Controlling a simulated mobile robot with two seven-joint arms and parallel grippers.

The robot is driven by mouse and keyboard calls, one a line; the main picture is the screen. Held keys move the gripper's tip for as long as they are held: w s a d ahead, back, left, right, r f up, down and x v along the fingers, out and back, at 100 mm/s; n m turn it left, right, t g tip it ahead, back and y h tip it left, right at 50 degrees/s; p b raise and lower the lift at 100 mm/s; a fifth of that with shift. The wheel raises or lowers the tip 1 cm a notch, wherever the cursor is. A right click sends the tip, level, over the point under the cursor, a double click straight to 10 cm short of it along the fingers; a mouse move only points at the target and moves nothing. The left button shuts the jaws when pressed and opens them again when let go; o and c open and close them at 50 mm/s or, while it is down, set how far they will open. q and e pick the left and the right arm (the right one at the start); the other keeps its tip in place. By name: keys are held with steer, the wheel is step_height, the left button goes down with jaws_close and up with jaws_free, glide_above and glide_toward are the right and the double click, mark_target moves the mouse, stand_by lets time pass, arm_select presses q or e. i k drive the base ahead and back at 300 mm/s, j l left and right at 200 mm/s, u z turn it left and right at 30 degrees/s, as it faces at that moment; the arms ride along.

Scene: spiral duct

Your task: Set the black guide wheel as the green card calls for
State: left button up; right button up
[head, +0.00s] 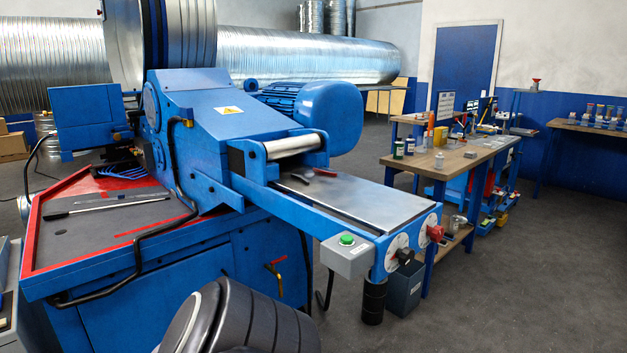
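The blue duct machine has two round white dials side by side on the end of its feed table (362,200). The left dial (397,243) carries a black wheel or knob (404,257). The right dial (428,221) carries a red knob (435,234). The dial marks are too small to read. I cannot make out a green card in this view. Neither of my grippers is in view, so nothing shows touching the black wheel.
A grey box with a green button (346,240) sits left of the dials. A dark bin (403,289) and a black cylinder (374,302) are below them. A cluttered workbench (455,160) stands behind to the right. The floor at front right is clear.

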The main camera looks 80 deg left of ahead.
mark_target(406, 256)
steer(key=u, duration=2.7)
steer(key=l+u, duration=0.1)
steer(key=u, duration=0.25)
steer(key=i+l+u, duration=0.1)
steer(key=u, duration=0.2)
steer(key=l+u, duration=0.1)
steer(key=u, duration=0.25)
steer(key=l+u, duration=0.25)
steer(key=l, duration=0.15)
steer(key=l+u, duration=0.4)
steer(key=l, duration=0.25)
steer(key=k+l+u, duration=0.1)
steer(key=l, duration=0.35)
steer(key=l+u, duration=0.15)
steer(key=l, duration=0.25)
steer(key=k+l+u, duration=0.15)
steer(key=l, duration=0.25)
